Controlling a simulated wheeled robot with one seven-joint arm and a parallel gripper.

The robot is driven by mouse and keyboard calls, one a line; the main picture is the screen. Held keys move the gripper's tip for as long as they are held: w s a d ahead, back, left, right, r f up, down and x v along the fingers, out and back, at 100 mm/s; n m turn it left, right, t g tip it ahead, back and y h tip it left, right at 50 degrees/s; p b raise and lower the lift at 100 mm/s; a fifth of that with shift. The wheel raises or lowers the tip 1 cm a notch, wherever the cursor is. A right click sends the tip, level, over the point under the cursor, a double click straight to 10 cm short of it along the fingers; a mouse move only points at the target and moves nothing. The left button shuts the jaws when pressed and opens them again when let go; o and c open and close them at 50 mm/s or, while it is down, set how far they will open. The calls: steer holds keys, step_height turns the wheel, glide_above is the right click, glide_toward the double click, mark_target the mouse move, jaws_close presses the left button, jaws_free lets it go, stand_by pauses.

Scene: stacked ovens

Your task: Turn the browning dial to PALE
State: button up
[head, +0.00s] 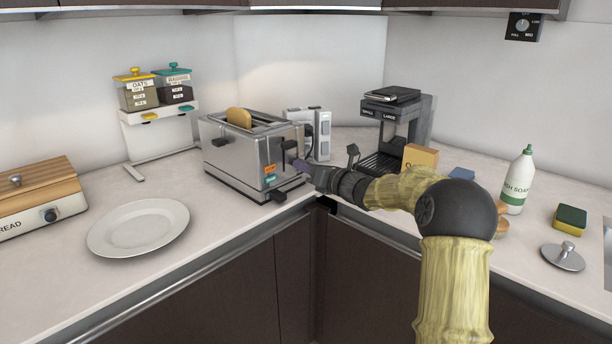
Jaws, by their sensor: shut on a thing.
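The silver toaster (228,158) stands on the counter near the corner, with a slice of bread (239,118) sticking up from its slot. Its right end face carries a small orange label (270,169) and a teal label (270,180). My gripper (293,162) reaches in from the right and is against this end face, shut on what appears to be the browning dial. The dial itself is hidden behind the fingers, so its setting cannot be read. A black tab (278,196) sticks out low on the same face.
A white plate (138,228) and a bread box (42,195) lie left. Behind my arm stand a coffee machine (424,118) and a cardboard box (420,157). A soap bottle (518,182), sponge (570,218) and metal lid (563,257) are right. Counter before the toaster is clear.

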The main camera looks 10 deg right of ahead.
steer(key=n+b, duration=0.3)
steer(key=b, duration=0.1)
steer(key=n+b, duration=0.2)
steer(key=shift+d+f+n, duration=0.1)
steer(key=shift+f+n, duration=0.2)
steer(key=shift+f, duration=0.05)
steer(key=n+b, duration=0.5)
steer(key=b, duration=0.1)
steer(key=shift+n, duration=0.3)
steer(key=n+b, duration=0.5)
steer(key=shift+r+n, duration=0.1)
steer(key=shift+n, duration=0.2)
steer(key=shift+w+r+n+y+b, duration=0.15)
steer(key=shift+n+b, duration=0.55)
steer(key=shift+n, duration=0.35)
steer(key=shift+s+r+n+y+b, duration=0.15)
steer(key=shift+n+b, duration=0.5)
steer(key=shift+n, duration=0.4)
steer(key=shift+f, duration=0.1)
steer(key=o, duration=1)
steer(key=v, duration=1.7)
steer(key=shift+r, duration=0.25)
